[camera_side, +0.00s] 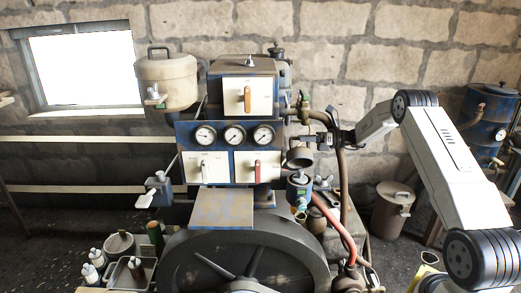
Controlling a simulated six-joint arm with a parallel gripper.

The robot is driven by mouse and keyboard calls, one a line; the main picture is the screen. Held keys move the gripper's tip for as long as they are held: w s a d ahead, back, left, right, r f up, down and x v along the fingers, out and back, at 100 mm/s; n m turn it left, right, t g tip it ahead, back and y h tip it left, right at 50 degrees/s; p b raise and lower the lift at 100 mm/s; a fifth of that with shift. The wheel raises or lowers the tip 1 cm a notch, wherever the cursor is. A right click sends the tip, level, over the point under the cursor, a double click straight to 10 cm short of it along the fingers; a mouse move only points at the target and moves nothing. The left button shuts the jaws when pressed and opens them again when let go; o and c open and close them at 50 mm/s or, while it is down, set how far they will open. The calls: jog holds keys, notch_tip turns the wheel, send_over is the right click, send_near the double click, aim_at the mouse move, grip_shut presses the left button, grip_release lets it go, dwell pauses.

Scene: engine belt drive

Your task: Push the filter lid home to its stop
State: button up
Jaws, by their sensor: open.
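The filter (300,190) appears to be the small dark blue cup-shaped housing on the right side of the engine, below the gauges. A round brownish lid (299,158) shows just above it and looks raised and tilted away from the housing. My gripper (312,140) comes in from the right, is open, and is just above the lid. At this size I cannot tell whether a finger touches the lid. The hinge and the stop are too small to make out.
A gauge panel (233,134) with white-fronted boxes stands left of the lid. A brown hose (340,170) rises close beside my gripper, and a red hose (335,220) runs below. The large flywheel (190,262) is at the front. Bottles (95,260) stand at lower left.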

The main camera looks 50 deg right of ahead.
jog(key=shift+w+a, duration=0.35)
grip_shut()
jog(key=shift+f, duration=0.15)
dwell(1.2)
